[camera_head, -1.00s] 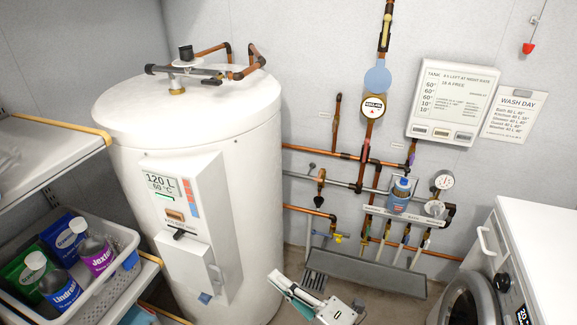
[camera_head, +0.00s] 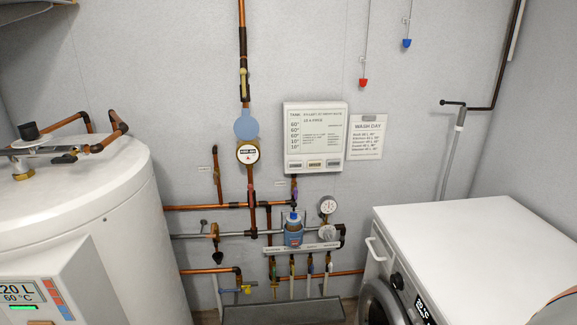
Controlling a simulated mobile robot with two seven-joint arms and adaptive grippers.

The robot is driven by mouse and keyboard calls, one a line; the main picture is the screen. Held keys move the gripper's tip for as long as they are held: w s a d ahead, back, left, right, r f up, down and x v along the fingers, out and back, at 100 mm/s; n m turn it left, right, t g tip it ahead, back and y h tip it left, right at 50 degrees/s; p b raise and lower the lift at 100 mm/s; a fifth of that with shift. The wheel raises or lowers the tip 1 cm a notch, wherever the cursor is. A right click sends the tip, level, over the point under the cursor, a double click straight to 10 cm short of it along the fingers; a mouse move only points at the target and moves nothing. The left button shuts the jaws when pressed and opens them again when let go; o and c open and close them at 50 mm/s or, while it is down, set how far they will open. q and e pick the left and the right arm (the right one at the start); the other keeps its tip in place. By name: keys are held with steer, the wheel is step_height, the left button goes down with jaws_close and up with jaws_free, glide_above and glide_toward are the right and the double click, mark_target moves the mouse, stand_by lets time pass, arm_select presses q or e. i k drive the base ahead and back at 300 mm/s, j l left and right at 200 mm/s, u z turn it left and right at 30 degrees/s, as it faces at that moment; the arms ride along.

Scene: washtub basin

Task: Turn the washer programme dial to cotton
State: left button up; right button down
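The dial's setting is too small to read. The round door (camera_head: 380,305) shows only in part at the bottom edge. Neither of my grippers is in view, and I see nothing touching the dial.
A white water tank (camera_head: 110,230) fills the left side. Copper pipes with gauges and valves run along the back wall, above a grey trough (camera_head: 282,312). A control panel (camera_head: 314,137) and a wash day sheet (camera_head: 366,137) hang there. The washer top is clear.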

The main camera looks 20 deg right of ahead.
mark_target(398, 280)
steer(key=z, duration=1.6)
